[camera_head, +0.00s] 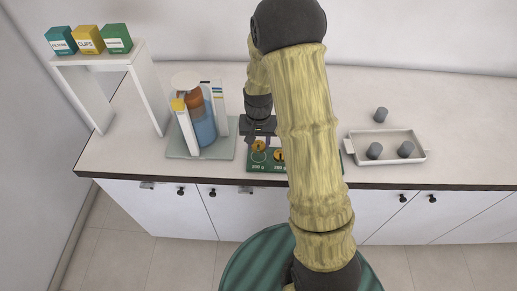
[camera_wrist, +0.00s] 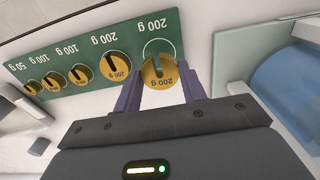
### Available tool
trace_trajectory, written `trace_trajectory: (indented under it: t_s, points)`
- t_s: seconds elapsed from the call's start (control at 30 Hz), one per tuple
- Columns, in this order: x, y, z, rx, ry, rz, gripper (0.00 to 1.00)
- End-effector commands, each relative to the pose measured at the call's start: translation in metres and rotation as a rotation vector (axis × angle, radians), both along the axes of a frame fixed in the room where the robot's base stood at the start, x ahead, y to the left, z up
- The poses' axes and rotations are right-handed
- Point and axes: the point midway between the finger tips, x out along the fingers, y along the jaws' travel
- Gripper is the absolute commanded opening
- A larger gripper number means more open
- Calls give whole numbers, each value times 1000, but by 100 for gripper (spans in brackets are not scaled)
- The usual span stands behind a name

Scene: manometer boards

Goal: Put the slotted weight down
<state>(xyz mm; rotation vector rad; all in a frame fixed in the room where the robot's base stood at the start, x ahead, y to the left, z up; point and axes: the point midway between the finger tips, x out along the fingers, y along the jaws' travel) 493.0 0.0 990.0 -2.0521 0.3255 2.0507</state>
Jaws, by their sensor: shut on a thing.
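A brass slotted weight (camera_wrist: 160,73) marked 200 g is held between the purple fingers of my gripper (camera_wrist: 162,82) in the wrist view. Behind it, the green board (camera_wrist: 100,52) has an empty white ring marked 200 g, and the weight overlaps its near part. I cannot tell whether the weight touches the board. Several other brass weights (camera_wrist: 114,67) sit on the board in a row. In the head view my gripper (camera_head: 259,138) is over the left end of the green board (camera_head: 270,168), with the held weight (camera_head: 259,146) just behind the 200 g ring.
The manometer stand (camera_head: 198,125) with a blue cylinder is close left of my gripper. A white tray (camera_head: 385,157) with grey cylinders lies to the right, another grey cylinder (camera_head: 381,114) behind it. A white shelf (camera_head: 97,59) with three coloured boxes stands far left.

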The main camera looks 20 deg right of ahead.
Motion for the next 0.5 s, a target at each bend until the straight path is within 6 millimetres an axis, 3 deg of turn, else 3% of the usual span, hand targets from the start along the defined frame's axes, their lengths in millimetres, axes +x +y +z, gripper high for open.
trace_trajectory:
  t_s: [0.3,0.5]
  points:
    - [-1,0,-35,0,4,0,13]
    - [0,0,-41,0,0,0,13]
